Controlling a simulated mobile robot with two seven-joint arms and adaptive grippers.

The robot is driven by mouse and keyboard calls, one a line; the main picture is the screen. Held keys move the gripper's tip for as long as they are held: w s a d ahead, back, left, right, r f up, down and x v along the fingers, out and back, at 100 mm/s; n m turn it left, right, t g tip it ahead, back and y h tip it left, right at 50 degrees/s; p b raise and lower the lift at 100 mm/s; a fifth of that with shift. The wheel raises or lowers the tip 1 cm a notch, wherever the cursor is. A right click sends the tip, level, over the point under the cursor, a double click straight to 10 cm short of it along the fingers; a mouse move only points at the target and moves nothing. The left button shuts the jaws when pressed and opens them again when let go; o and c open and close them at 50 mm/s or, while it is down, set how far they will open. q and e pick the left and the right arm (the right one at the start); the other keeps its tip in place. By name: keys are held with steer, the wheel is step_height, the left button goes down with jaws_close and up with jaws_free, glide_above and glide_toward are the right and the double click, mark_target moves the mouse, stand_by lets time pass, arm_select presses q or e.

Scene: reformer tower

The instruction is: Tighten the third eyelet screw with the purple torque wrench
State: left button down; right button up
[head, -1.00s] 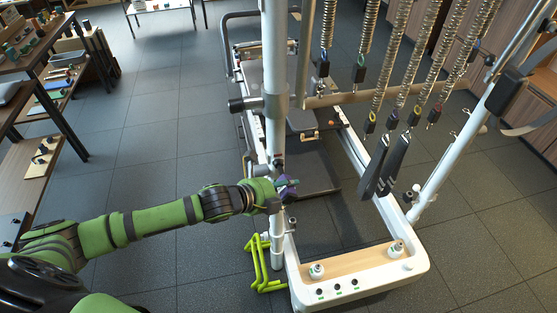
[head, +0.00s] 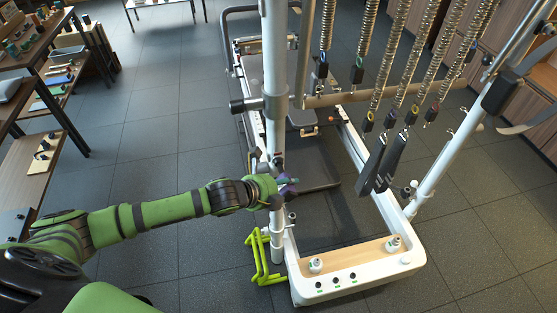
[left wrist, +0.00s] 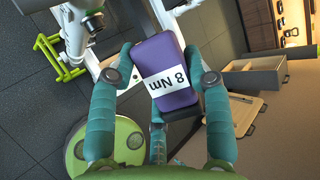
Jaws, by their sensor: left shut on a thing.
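In the head view, my left gripper (head: 286,186) is beside the near white upright post (head: 277,115) of the tower. Only a small purple part of the wrench shows there. The wrench's tip and its contact with any screw are hidden. I cannot make out the third eyelet screw. My right gripper is not in view.
Several coil springs (head: 363,30) and black straps (head: 392,162) hang right of the post. The white base frame (head: 355,280) and a yellow-green stand (head: 258,262) are low near it. Shelves (head: 35,85) with tools are at the left. Open tiled floor (head: 150,130) lies between.

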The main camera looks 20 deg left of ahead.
arm_select(q)
steer(key=shift+w+a+r, duration=0.1)
steer(key=shift+w+r, duration=0.15)
steer(key=shift+r, duration=0.05)
steer(key=shift+r+y, duration=0.1)
steer(key=shift+y, duration=0.2)
steer(key=shift+m+g+y, duration=0.3)
steer(key=shift+g+y, duration=0.3)
steer(key=shift+g, duration=0.1)
steer(key=shift+y, duration=0.4)
steer(key=shift+s+g+y, duration=0.1)
steer(key=shift+g+y, duration=0.4)
steer(key=shift+g, duration=0.2)
steer(key=shift+a, duration=0.1)
